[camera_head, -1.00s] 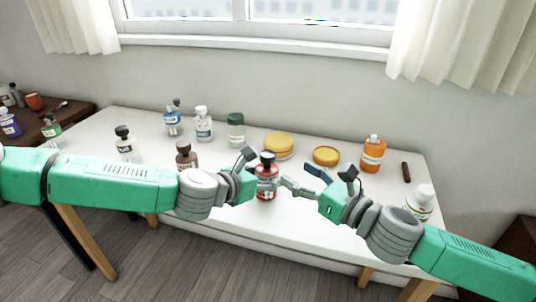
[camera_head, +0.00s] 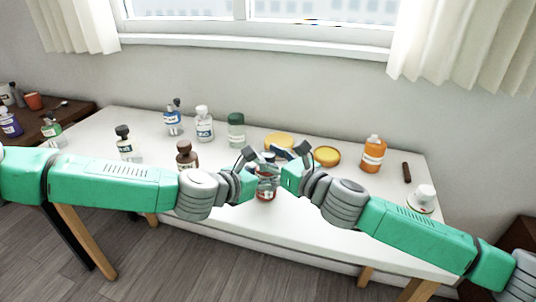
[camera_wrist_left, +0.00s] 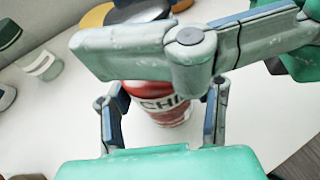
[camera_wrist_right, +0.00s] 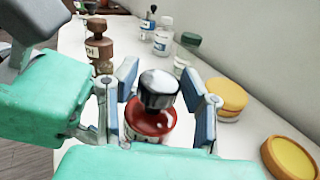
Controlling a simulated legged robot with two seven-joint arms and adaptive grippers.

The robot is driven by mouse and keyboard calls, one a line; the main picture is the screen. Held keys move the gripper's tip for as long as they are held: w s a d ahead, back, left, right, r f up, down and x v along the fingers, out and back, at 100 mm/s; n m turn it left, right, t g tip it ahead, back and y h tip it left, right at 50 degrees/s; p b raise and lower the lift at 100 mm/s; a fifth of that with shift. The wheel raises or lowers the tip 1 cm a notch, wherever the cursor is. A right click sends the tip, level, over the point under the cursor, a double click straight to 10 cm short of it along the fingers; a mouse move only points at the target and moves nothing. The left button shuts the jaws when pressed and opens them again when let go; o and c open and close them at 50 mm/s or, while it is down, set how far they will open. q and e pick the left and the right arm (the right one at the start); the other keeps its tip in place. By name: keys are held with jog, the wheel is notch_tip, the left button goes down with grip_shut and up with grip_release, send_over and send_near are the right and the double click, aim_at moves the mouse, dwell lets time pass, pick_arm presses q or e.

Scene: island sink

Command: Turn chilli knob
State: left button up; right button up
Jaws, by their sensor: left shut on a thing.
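The chilli bottle (camera_head: 266,191) is red with a white label and stands upright at the table's front middle. It also shows in the left wrist view (camera_wrist_left: 160,108), with part of "CHI" readable. My left gripper (camera_head: 256,174) is shut on its body from the left. The dark knob (camera_wrist_right: 158,88) sits on the bottle's red top in the right wrist view. My right gripper (camera_head: 276,158) is open around the knob, one finger on each side, with gaps showing. In the head view the right gripper mostly hides the knob.
A brown bottle (camera_head: 186,156) stands left of the chilli bottle. Yellow round containers (camera_head: 327,156) and an orange bottle (camera_head: 373,154) stand behind and right. The wall closes off the table's back.

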grip_shut()
jog(key=shift+m, duration=0.3)
jog(key=m+t+h, duration=0.2)
jog(key=h, duration=0.2)
jog(key=shift+a, duration=0.1)
jog(key=shift+m+t+h, duration=0.8)
jog(key=shift+m+h, duration=0.7)
jog(key=shift+h, duration=0.4)
jog(key=o, duration=0.6)
grip_release()
jog(key=shift+o, duration=0.2)
